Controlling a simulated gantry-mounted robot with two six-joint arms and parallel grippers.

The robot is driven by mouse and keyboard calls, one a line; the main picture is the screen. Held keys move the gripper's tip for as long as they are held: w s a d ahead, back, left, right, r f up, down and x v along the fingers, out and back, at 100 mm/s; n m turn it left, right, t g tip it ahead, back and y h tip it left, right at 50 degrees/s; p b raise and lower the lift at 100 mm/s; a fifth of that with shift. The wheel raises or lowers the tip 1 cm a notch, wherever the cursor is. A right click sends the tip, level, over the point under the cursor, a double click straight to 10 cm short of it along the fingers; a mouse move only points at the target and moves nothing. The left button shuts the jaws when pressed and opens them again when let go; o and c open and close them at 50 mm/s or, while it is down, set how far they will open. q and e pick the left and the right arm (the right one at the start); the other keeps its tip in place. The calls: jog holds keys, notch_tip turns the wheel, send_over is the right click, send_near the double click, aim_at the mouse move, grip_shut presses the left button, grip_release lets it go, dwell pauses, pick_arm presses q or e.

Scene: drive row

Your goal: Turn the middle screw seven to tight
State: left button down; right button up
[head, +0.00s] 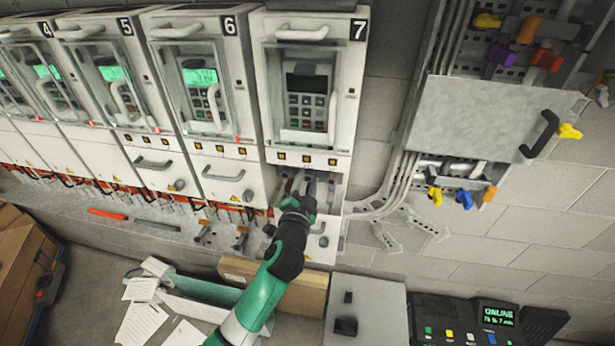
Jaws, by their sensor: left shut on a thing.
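Drive 7 (262,85) is the rightmost tall white unit in the row, with a dark display. Its lower bay (328,190) is open below the row of small orange marks. My left gripper (303,198), black on a green arm, reaches up from below into the middle of this bay. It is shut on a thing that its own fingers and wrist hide. The middle screw seven cannot be made out; its place in the bay is behind my gripper. How far it is turned does not show. My right gripper is not in view.
Drive 6 (162,75) stands close on the left, its lower cover shut. Grey conduits (388,188) run close to the right of drive 7. Below are a cardboard box (305,298), a grey box (378,315) and a console (455,320) reading ONLINE.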

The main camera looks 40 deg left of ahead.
pick_arm(q)
jog(key=m+p, duration=0.1)
jog(key=m, duration=0.3)
jog(key=shift+r+m+p, duration=0.1)
jog(key=shift+m+p, duration=0.2)
jog(key=shift+p, duration=0.05)
jog(key=shift+m+p, duration=0.6)
jog(key=shift+m, duration=1.1)
jog(key=c, duration=0.5)
grip_release()
jog(key=v, duration=1.1)
jog(key=shift+s+d, duration=0.1)
jog(key=shift+s, duration=0.2)
